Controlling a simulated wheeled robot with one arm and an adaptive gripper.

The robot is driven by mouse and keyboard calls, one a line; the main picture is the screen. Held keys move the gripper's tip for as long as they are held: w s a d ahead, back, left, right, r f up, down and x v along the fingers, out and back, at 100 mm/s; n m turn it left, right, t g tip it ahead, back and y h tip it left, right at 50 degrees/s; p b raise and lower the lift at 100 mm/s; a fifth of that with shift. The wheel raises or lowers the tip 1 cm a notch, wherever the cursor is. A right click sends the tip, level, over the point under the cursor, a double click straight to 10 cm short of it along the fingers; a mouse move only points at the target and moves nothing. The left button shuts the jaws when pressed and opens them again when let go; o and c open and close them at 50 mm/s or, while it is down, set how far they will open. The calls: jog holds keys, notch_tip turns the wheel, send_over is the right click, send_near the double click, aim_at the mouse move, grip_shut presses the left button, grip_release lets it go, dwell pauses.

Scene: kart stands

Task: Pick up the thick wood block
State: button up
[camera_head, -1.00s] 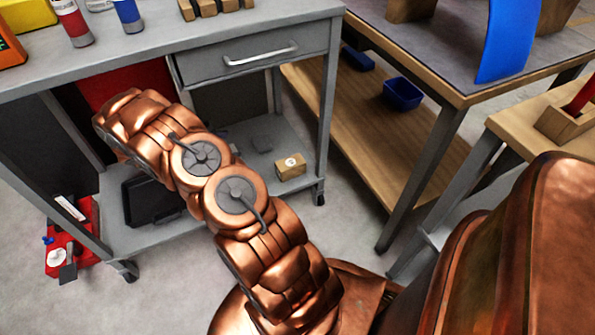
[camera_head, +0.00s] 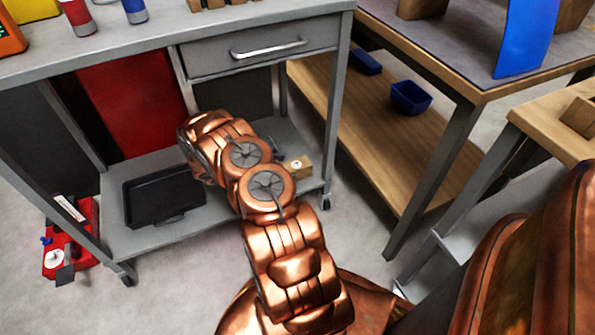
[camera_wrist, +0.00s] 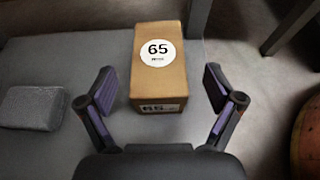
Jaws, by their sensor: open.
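The thick wood block (camera_wrist: 160,85) is a tan box shape with a round white label reading 65 and a second label on its near face. It lies on the grey lower shelf (camera_wrist: 90,62) of the cart. In the head view the block (camera_head: 298,165) is near the shelf's right end, partly hidden by my arm. In the wrist view my gripper (camera_wrist: 158,92) is open, with one finger to each side of the block's near end. Gaps show between the fingers and the block. My gripper is hidden behind my arm in the head view.
A grey block (camera_wrist: 32,108) lies left of the gripper on the shelf. A black tray (camera_head: 160,195) is on the shelf's left part. The cart's leg (camera_head: 336,110) stands right of the block, and the drawer (camera_head: 255,50) is above.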

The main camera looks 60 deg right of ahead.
aim_at(296, 165)
jog(key=b+x, duration=0.1)
jog(key=x, duration=0.3)
jog(key=shift+s+d+r+b, duration=0.1)
jog(key=shift+s+d+b, duration=0.05)
jog(key=shift+d+b, duration=0.15)
jog(key=c, duration=1.4)
jog(key=shift+r, duration=0.2)
